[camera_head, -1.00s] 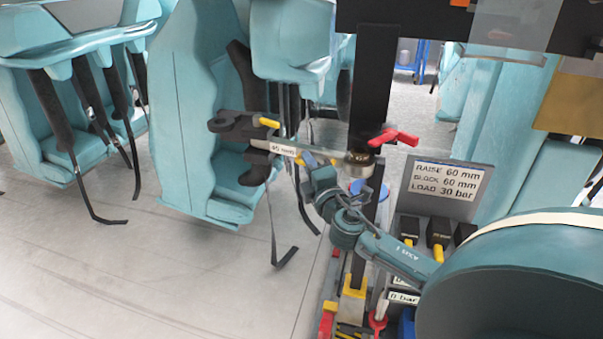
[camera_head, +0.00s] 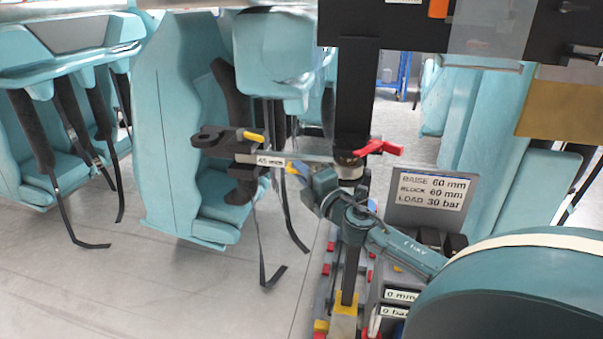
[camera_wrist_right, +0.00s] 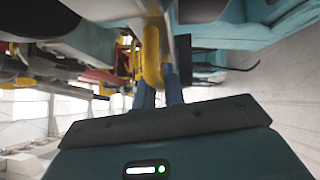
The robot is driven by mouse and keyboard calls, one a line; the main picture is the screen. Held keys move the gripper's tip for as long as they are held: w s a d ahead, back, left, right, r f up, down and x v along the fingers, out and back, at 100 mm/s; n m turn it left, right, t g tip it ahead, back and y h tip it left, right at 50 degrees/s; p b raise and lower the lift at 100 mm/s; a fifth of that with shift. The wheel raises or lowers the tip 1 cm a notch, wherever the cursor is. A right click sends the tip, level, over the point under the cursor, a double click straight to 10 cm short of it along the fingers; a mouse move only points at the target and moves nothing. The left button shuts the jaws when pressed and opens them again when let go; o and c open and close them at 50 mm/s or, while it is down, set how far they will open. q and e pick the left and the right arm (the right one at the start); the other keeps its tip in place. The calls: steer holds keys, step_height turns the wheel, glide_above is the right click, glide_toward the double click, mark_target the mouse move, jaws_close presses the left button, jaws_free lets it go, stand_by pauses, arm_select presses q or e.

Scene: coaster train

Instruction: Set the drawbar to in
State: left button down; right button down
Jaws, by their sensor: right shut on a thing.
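The drawbar appears to be the grey bar (camera_head: 313,156) running left from the black post (camera_head: 355,95). It carries a small label that seems to read 45 mm, and a black hooked coupling (camera_head: 222,138) sits at its far left end. A yellow handle (camera_wrist_right: 152,55) is close in front of my right wrist camera. My right gripper (camera_head: 300,171) is beside the bar and shut on this handle; its blue fingers show around it in the wrist view (camera_wrist_right: 162,88). The exact grip is partly hidden. My left gripper is not in view.
A red lever (camera_head: 378,148) sits at the post. A sign (camera_head: 430,190) reads RAISE 60 mm, BLOCK 60 mm, LOAD 30 bar. Readouts below show 0 mm (camera_head: 401,295) and 0 bar. Teal coaster seats (camera_head: 185,130) with hanging straps stand left. Open floor (camera_head: 130,290) lies front left.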

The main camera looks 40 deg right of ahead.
steer(key=shift+d, duration=0.1)
steer(key=c, duration=1.5)
jaws_free()
steer(key=s, duration=0.4)
steer(key=s+a+f+b, duration=0.1)
steer(key=s, duration=0.3)
steer(key=s+b, duration=0.1)
steer(key=s, duration=0.4)
steer(key=shift+a+f, duration=0.2)
steer(key=shift+f, duration=0.1)
